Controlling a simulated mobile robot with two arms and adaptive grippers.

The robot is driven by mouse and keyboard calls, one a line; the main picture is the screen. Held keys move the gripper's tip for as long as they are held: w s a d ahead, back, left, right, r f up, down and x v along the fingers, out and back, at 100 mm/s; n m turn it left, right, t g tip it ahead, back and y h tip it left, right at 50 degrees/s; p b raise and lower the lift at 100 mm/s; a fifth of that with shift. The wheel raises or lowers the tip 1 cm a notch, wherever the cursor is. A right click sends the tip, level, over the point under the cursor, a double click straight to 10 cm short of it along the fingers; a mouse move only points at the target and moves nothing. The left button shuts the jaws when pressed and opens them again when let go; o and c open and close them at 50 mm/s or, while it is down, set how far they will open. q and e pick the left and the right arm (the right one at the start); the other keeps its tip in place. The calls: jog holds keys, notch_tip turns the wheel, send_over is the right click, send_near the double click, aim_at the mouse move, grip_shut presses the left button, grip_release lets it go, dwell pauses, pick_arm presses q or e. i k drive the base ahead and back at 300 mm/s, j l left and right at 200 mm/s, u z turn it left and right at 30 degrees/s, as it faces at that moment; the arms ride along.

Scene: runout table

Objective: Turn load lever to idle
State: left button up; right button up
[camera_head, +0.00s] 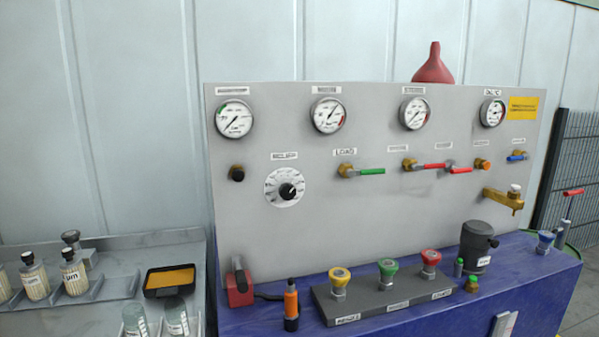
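The load lever (371,171) has a green handle on a brass valve body and sits on the grey upright panel (330,230), below a label that seems to read LOAD (345,152). Its handle points to the right and lies about level. A selector dial (287,190) with a black knob is to its left. Two red-handled levers (434,166) (461,170) are to its right, and a small blue-handled one (517,158) is farther right. Neither of my grippers shows in this view.
Several round gauges (327,115) line the panel's top. A brass tap (502,200) sticks out at right. A red funnel (433,66) tops the panel.

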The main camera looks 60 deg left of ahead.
aim_at(351, 173)
jog(key=u, duration=1.45)
